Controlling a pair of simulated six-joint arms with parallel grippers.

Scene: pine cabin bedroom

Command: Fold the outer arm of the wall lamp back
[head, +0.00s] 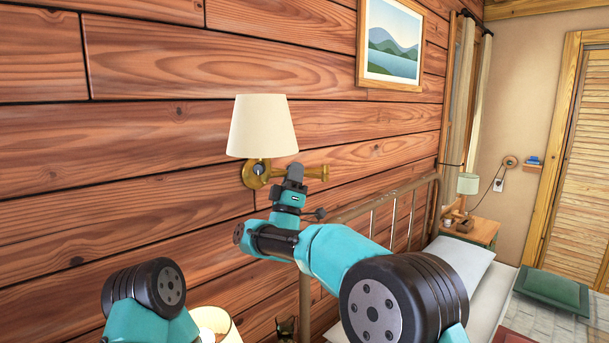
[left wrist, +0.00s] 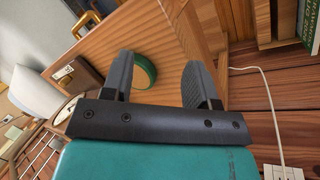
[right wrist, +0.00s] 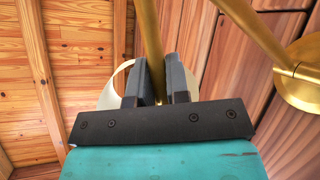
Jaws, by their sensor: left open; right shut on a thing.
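The wall lamp has a cream shade (head: 262,127) and a round brass wall plate (head: 253,174), with brass arms reaching right to an elbow (head: 324,172). My right gripper (head: 296,172) is at the arms, just below and right of the shade. In the right wrist view its fingers (right wrist: 163,80) are shut on the outer arm (right wrist: 149,30). The inner arm (right wrist: 258,32) slants away to the wall plate (right wrist: 303,75), apart from the outer arm. The shade is partly hidden behind the fingers there. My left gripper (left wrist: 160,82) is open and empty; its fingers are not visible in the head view.
A second lamp's shade (head: 217,326) shows low, beside my left arm. A metal headboard (head: 370,205) and bed stand right of the lamp. The left wrist view shows a wooden surface (left wrist: 160,33), a green round object (left wrist: 140,70) and a white cable (left wrist: 268,95).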

